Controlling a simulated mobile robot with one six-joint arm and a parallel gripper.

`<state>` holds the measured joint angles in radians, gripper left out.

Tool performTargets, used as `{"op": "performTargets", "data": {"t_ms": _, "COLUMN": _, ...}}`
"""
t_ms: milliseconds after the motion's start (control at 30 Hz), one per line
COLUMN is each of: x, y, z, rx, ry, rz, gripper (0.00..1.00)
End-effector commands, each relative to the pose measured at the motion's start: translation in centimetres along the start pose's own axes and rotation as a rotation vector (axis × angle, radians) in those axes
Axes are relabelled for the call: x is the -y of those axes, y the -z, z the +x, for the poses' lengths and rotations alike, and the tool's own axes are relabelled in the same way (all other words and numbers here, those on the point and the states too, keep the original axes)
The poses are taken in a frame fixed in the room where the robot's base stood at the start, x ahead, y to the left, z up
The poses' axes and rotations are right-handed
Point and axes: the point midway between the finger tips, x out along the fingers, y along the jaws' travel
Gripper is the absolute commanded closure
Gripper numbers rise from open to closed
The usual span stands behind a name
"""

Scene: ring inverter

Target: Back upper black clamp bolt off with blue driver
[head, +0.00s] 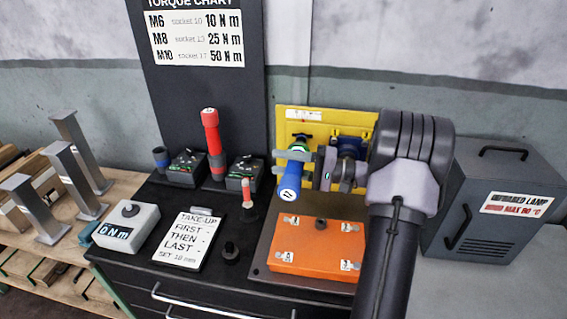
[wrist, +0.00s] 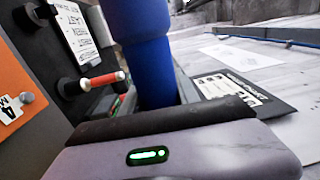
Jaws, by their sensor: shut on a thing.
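The blue driver (head: 291,183) is in the head view in front of the yellow panel, its butt end toward the camera and tilted downward. My gripper (head: 297,164) is shut on it; its grey fingers lie around the driver just below a green collar. In the wrist view the blue driver (wrist: 152,62) rises between the jaws. The yellow panel (head: 345,119) carries a small black fitting (head: 302,136) near its upper left, just above the driver. I cannot tell whether this is the upper black clamp bolt, nor whether the driver's tip touches a bolt.
An orange plate (head: 318,238) with numbered silver bolts lies below the panel. A red-and-grey driver (head: 211,135) and a small red-handled tool (head: 248,190) stand to the left. A grey lamp box (head: 485,205) stands at right. The take-up card (head: 190,238) lies flat on the black cabinet.

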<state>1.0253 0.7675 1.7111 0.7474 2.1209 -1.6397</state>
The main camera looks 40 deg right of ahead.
Motion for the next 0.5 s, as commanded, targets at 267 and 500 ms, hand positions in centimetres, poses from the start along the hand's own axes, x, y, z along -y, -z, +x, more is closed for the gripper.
{"op": "performTargets", "data": {"t_ms": 267, "x": 0.2, "y": -1.3, "z": -0.1, "rx": -0.004, "ry": 0.004, "rz": -0.005, "gripper": 1.00}}
{"op": "performTargets", "data": {"t_ms": 500, "x": 0.1, "y": -3.2, "z": -0.1, "rx": -0.003, "ry": 0.003, "rz": -0.002, "gripper": 1.00}}
